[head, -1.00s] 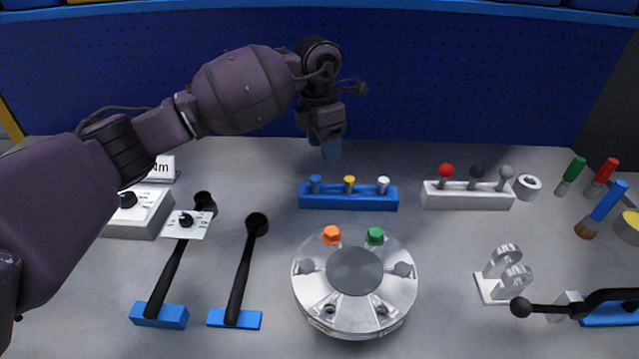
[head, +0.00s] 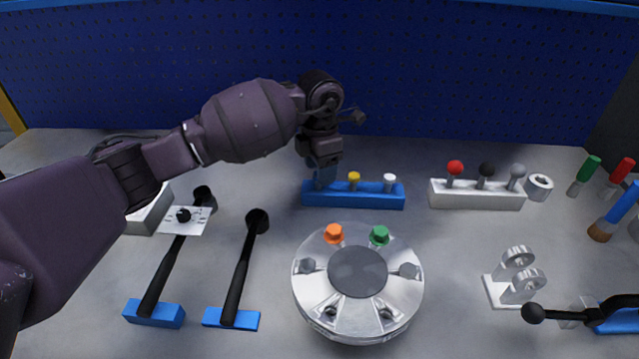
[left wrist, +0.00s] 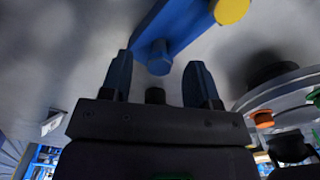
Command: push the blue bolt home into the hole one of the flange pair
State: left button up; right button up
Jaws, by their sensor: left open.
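The blue bolt (left wrist: 160,58) stands in the blue rack (head: 360,198). In the left wrist view it shows ahead, between the two blue fingertips of my open left gripper (left wrist: 160,72). In the head view my left gripper (head: 325,180) is over the left end of the rack and hides the bolt. I cannot tell whether the fingers touch it. The flange pair (head: 357,272) is a round silver body in front of the rack. An orange bolt (head: 333,234) and a green bolt (head: 379,236) stand at its back; grey bolts sit at its sides, and two holes show at its front.
A yellow bolt (head: 354,181) and a white bolt (head: 389,183) share the rack. A white rack (head: 478,195) with red, black and grey knobs stands right. A silver bracket (head: 512,280) stands right.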

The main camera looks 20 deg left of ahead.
pick_arm(q)
notch_tip(320, 180, down, 2)
jog(key=shift+f, duration=0.1)
jog(key=shift+r, duration=0.2)
grip_shut()
jog(key=shift+r, duration=0.1)
